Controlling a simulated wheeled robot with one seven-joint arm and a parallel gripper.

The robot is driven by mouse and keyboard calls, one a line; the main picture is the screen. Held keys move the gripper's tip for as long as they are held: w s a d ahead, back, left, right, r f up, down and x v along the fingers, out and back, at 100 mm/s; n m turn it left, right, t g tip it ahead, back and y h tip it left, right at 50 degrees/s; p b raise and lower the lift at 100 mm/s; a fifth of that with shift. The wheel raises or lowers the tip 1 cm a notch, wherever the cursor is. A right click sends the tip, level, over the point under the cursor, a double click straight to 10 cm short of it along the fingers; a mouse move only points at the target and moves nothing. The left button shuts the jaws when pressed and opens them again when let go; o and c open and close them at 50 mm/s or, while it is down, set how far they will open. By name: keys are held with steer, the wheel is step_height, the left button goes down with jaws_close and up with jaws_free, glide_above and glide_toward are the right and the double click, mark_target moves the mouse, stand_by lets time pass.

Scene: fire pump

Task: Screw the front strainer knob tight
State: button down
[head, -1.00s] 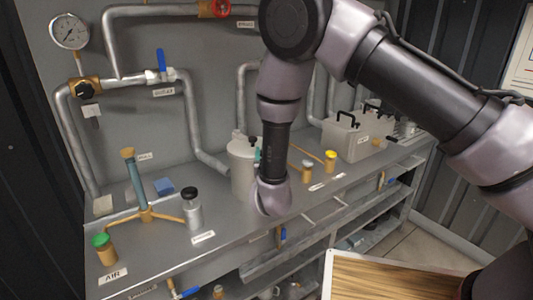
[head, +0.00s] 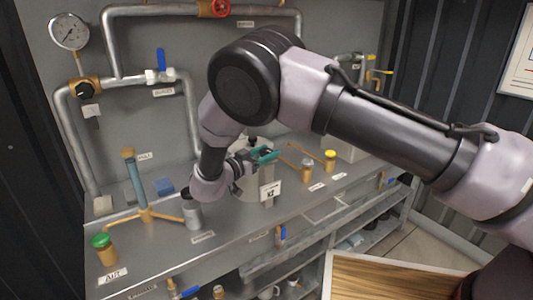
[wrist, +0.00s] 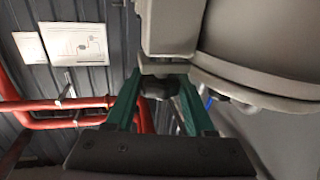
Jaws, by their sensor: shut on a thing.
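The strainer pot (head: 250,186) is a pale grey cylinder on the bench, partly hidden behind my arm. In the wrist view, its large curved body (wrist: 272,45) fills the upper right. My gripper (head: 266,154) has teal fingers and reaches the top of the pot from the left. In the wrist view, the gripper (wrist: 160,80) is shut on a dark knob (wrist: 158,90) below a pale grey block (wrist: 170,28) beside the pot. The knob is mostly hidden between the fingers, so its seating cannot be told.
A metal canister (head: 193,214) stands close to my wrist. Pipes (head: 193,120) line the wall behind.

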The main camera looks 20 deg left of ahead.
steer(key=shift+m+g+h, duration=0.3)
steer(key=shift+m+h, duration=0.1)
steer(key=shift+h, duration=0.2)
steer(key=shift+c, duration=1.3)
jaws_free()
steer(key=shift+s+a, duration=0.1)
steer(key=v, duration=1)
steer(key=shift+s+a, duration=0.2)
steer(key=shift+s, duration=0.05)
